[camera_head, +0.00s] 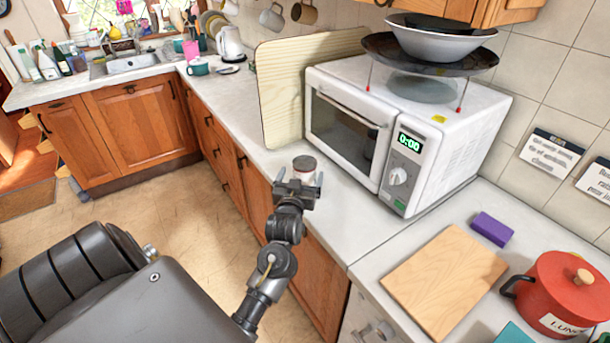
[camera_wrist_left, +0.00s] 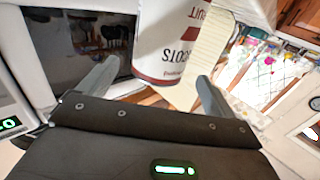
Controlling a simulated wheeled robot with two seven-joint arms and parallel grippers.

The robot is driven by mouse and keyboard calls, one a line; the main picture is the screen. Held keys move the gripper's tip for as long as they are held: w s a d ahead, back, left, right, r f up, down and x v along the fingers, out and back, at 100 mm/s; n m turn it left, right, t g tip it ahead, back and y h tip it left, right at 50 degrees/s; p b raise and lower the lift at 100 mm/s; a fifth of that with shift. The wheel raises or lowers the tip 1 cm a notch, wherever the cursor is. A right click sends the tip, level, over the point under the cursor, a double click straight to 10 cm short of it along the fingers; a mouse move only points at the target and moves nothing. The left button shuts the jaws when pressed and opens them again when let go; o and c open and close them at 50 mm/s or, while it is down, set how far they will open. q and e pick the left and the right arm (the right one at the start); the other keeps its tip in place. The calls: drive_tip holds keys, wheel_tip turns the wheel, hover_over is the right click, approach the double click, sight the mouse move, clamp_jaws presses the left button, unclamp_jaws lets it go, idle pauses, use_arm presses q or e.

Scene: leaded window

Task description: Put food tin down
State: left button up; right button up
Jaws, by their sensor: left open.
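The food tin (camera_head: 304,166), a small white and dark red can, is on the counter edge in front of the microwave in the head view. Its lower part is hidden by my left gripper (camera_head: 299,178). Whether the tin's base touches the counter cannot be told. My right gripper is not in view.
The white microwave (camera_head: 345,130) stands just behind the tin, with bowls on top. A pale board (camera_head: 285,90) leans beside it. A wooden cutting board (camera_head: 443,280), purple sponge (camera_head: 492,229) and red pot (camera_head: 562,290) are on the right counter. Bare counter (camera_head: 225,105) lies to the left.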

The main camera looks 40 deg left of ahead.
sight(305, 162)
use_arm(q)
drive_tip(key=shift+w+a+r, duration=0.1)
drive_tip(key=shift+w+r, duration=0.05)
drive_tip(key=shift+r, duration=0.1)
drive_tip(key=shift+w+a+r+p, duration=0.25)
drive_tip(key=shift+w+p, duration=0.3)
drive_tip(key=shift+w, duration=0.05)
drive_tip(key=shift+w+a+r+p, duration=0.25)
drive_tip(key=shift+w+p, duration=0.25)
drive_tip(key=shift+w, duration=0.05)
drive_tip(key=shift+w+a+f, duration=0.2)
drive_tip(key=shift+w+a, duration=0.1)
drive_tip(key=shift+w, duration=0.2)
drive_tip(key=shift+w+a+f, duration=0.15)
drive_tip(key=shift+w+a, duration=0.1)
drive_tip(key=shift+w, duration=0.25)
drive_tip(key=shift+c, duration=0.8)
drive_tip(key=c, duration=1.2)
drive_tip(key=shift+r, duration=0.1)
drive_tip(key=shift+c, duration=0.7)
drive_tip(key=shift+r, duration=0.1)
